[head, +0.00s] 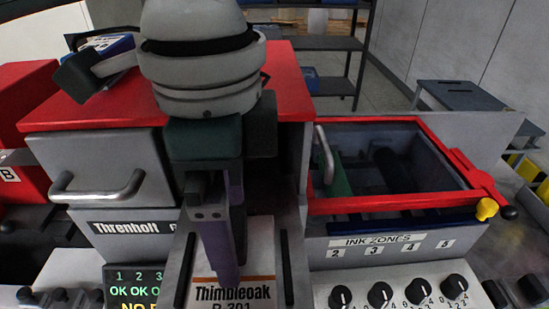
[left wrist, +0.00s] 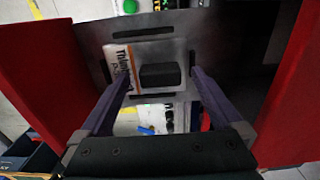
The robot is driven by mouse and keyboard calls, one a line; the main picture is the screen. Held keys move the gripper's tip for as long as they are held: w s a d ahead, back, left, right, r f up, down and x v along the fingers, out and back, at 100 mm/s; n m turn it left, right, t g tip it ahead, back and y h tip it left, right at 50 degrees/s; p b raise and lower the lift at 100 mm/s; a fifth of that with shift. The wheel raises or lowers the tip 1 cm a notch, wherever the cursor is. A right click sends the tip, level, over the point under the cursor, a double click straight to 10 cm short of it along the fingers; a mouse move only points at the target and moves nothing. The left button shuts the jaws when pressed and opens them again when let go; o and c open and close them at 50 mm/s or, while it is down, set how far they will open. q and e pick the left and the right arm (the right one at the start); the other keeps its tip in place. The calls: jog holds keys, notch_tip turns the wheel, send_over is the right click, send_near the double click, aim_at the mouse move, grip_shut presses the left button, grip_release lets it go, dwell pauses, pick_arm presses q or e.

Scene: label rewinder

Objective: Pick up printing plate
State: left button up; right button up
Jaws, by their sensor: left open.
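The printing plate (head: 239,282), a pale plate with an orange line and the print "Thimbleoak", stands at the bottom middle of the head view. It also shows in the left wrist view (left wrist: 118,66), against a grey metal panel with dark slots. A black block (left wrist: 160,76) sits in front of the plate and panel in that view. My left gripper (head: 227,272) is open, its purple fingers hanging in front of the plate and covering part of it. In the left wrist view, the fingers (left wrist: 162,80) stand either side of the black block; contact cannot be told. My right gripper is not in view.
A grey drawer with a handle (head: 100,190) is at left, under a red top (head: 85,112). At right, an open red-framed bay (head: 380,206) has an ink-zone panel with several black knobs (head: 380,294). A dark shelf rack (head: 318,44) stands behind.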

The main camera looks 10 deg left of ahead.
pick_arm(q)
jog(key=shift+f, duration=0.1)
jog(key=shift+c, duration=0.4)
grip_shut()
dwell(0.3)
